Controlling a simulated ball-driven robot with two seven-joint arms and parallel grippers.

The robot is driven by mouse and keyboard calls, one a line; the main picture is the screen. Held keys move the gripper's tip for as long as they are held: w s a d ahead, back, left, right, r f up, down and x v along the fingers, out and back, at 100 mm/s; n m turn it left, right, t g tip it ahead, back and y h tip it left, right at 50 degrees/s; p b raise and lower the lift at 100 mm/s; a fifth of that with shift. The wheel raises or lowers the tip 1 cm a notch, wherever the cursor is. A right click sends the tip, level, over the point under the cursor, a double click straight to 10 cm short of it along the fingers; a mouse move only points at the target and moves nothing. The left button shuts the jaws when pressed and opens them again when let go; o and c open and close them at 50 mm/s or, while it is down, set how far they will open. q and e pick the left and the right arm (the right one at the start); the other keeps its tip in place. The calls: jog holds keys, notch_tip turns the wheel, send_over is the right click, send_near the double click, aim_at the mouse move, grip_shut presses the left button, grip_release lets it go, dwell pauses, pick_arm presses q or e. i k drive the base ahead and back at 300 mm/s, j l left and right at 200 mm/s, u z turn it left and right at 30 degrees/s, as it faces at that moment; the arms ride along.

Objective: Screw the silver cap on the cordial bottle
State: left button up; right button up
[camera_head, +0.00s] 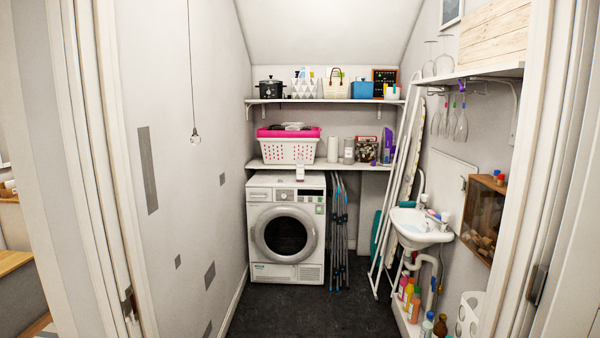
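Neither of my grippers is in view. Several coloured bottles stand low at the right under the small sink. They include an orange-red bottle (414,307), a pale greenish bottle (427,326) and a dark amber bottle (440,326). I cannot tell which of them, if any, is the cordial bottle. I cannot make out a loose silver cap anywhere. The bottles are small in the picture, and their tops are too small to judge.
I look through a doorway into a narrow room. A white dryer (286,232) stands at the back below two shelves, with a folded airer (340,220) beside it. A sink (420,228) and a wooden cabinet (483,218) are on the right. The dark floor (320,312) is clear.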

aim_at(300, 161)
jog(key=i+l+u, duration=0.1)
jog(key=i, duration=0.45)
jog(key=i+l, duration=0.15)
jog(key=i, duration=0.35)
jog(key=i+l+u, duration=0.15)
jog(key=i, duration=0.4)
jog(key=i+l+u, duration=0.1)
jog(key=i, duration=0.4)
jog(key=i+l, duration=0.3)
jog(key=i, duration=0.25)
jog(key=i+l+u, duration=0.15)
jog(key=i, duration=0.35)
jog(key=i+j, duration=0.15)
jog(key=i, duration=0.35)
jog(key=i+j, duration=0.15)
jog(key=i, duration=0.4)
jog(key=i+j, duration=0.15)
jog(key=i, duration=0.35)
jog(key=i+j, duration=0.15)
jog(key=i, duration=0.35)
